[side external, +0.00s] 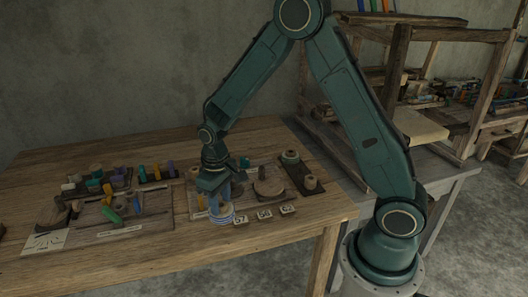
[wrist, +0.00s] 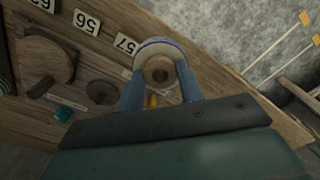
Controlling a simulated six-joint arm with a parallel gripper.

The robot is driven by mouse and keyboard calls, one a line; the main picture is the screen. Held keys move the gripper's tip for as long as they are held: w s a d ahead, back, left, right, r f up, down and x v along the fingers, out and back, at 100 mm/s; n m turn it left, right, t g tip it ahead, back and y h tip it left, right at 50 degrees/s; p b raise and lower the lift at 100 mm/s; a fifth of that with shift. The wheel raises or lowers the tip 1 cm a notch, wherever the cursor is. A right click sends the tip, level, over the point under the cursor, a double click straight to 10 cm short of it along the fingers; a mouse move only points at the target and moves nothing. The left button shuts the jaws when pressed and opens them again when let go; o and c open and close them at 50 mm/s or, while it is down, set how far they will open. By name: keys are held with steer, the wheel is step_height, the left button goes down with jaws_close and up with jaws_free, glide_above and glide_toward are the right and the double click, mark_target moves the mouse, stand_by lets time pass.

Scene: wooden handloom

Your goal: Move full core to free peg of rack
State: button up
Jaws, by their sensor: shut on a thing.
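The full core (side external: 222,215), wound with blue and white, is between the blue fingers of my gripper (side external: 224,203) near the table's front edge. In the wrist view my gripper (wrist: 160,88) is shut on the core (wrist: 160,50), whose brown centre hole faces the camera. I cannot tell whether the core touches the table. The dark rack (side external: 298,170) lies to the right on the table. My arm stands partly in front of the board behind the gripper.
Number cards (side external: 264,215) lie along the front edge, right of the gripper. A round wooden disc (side external: 270,188) stands between gripper and rack. Coloured spools (side external: 143,174) and tools crowd the left boards. The wooden loom frame (side external: 440,90) stands at the right.

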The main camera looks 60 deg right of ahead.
step_height(320, 180, up, 5)
steer(key=m, duration=0.8)
glide_above(300, 167)
step_height(300, 167, down, 5)
steer(key=shift+r, duration=0.1)
steer(key=shift+f, duration=0.2)
steer(key=shift+f, duration=2.75)
steer(key=shift+f, duration=0.7)
